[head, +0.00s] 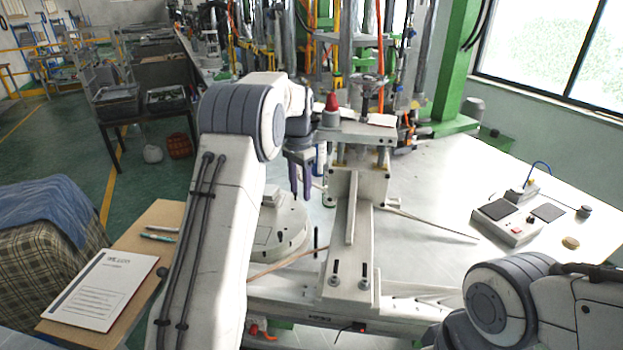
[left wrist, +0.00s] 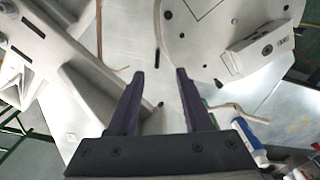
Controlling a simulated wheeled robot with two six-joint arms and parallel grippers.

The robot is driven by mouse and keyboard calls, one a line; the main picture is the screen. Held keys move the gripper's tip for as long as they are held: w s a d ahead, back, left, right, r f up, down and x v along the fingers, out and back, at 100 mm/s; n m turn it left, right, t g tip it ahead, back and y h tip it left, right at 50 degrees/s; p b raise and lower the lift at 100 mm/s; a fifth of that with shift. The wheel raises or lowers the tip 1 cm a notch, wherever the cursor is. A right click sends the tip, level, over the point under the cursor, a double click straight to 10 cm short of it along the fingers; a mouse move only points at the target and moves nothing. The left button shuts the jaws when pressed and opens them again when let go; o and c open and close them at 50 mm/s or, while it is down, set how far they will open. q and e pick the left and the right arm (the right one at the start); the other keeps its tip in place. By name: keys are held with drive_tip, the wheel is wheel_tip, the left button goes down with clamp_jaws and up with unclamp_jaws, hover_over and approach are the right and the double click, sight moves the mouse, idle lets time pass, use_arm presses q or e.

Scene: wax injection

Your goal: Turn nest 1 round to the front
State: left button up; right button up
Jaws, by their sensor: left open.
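A round pale turntable (head: 285,238) sits on the bench left of the press column, partly hidden by my left arm. Its disc also fills the upper right of the left wrist view (left wrist: 205,50). A pale block (left wrist: 262,48) with a small dark mark sits on the disc; I cannot read which nest it is. My left gripper (head: 300,195) is open and empty, fingers pointing down above the disc's far side. In the left wrist view nothing is between its fingertips (left wrist: 160,74). My right gripper is not visible.
The press frame (head: 352,230) stands right of the disc, with a red-topped part (head: 331,108) on its upper plate. A blue-and-white cylinder (left wrist: 250,136) is near the gripper. A control box (head: 507,222) sits right; a notebook (head: 102,288) lies left. The bench between press and box is mostly clear.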

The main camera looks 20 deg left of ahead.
use_arm(q)
drive_tip(key=s+d+r+m, duration=0.1)
drive_tip(key=s+d+r, duration=0.1)
drive_tip(key=s+d, duration=0.6)
drive_tip(key=s+d+r, duration=0.2)
drive_tip(key=s+d, duration=0.3)
drive_tip(key=d, duration=0.7)
drive_tip(key=s+d+f, duration=0.1)
drive_tip(key=s+d, duration=0.2)
drive_tip(key=s, duration=0.6)
drive_tip(key=s+d+f+m, duration=0.1)
drive_tip(key=s+d, duration=0.2)
drive_tip(key=s, duration=0.7)
drive_tip(key=shift+f+h, duration=0.15)
drive_tip(key=shift+h, duration=0.25)
drive_tip(key=shift+m, duration=0.3)
drive_tip(key=s, duration=0.1)
drive_tip(key=s+f, duration=0.1)
drive_tip(key=s, duration=0.2)
drive_tip(key=shift+s+a+f, duration=0.2)
drive_tip(key=shift+a+f, duration=0.05)
drive_tip(key=shift+a, duration=0.15)
drive_tip(key=shift+c, duration=1.3)
drive_tip(key=shift+s+a+f, duration=0.15)
drive_tip(key=shift+s, duration=0.25)
clamp_jaws()
